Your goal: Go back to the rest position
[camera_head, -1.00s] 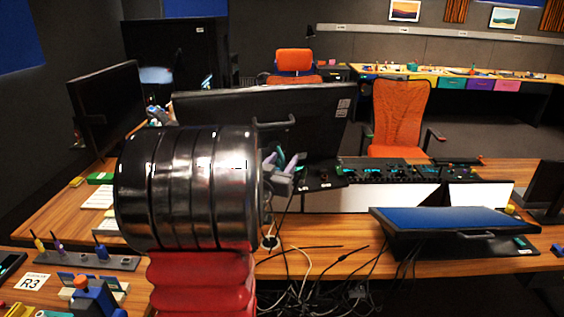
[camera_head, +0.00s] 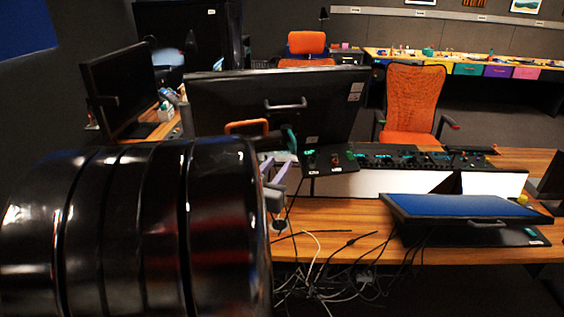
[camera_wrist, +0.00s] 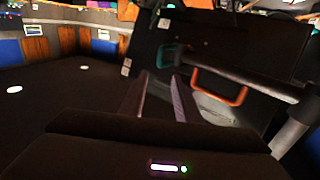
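My gripper (camera_head: 274,164) shows in the camera_head view as two pale lilac fingers beside my large black arm link, which hides much of the left side. In the camera_wrist view my gripper (camera_wrist: 161,78) has its two fingers apart, with nothing between them. The fingers point towards the back of a dark monitor (camera_head: 330,95), apart from it as far as I can tell. An orange handle (camera_wrist: 220,88) and a teal piece (camera_wrist: 170,56) lie beyond the fingertips. I see no object held.
A dark control panel (camera_head: 400,158) with green lights stands right of the gripper. A tilted blue-topped screen (camera_head: 455,207) sits on the wooden desk (camera_head: 350,215). Loose cables (camera_head: 325,280) hang at the front edge. An orange chair (camera_head: 412,100) stands behind.

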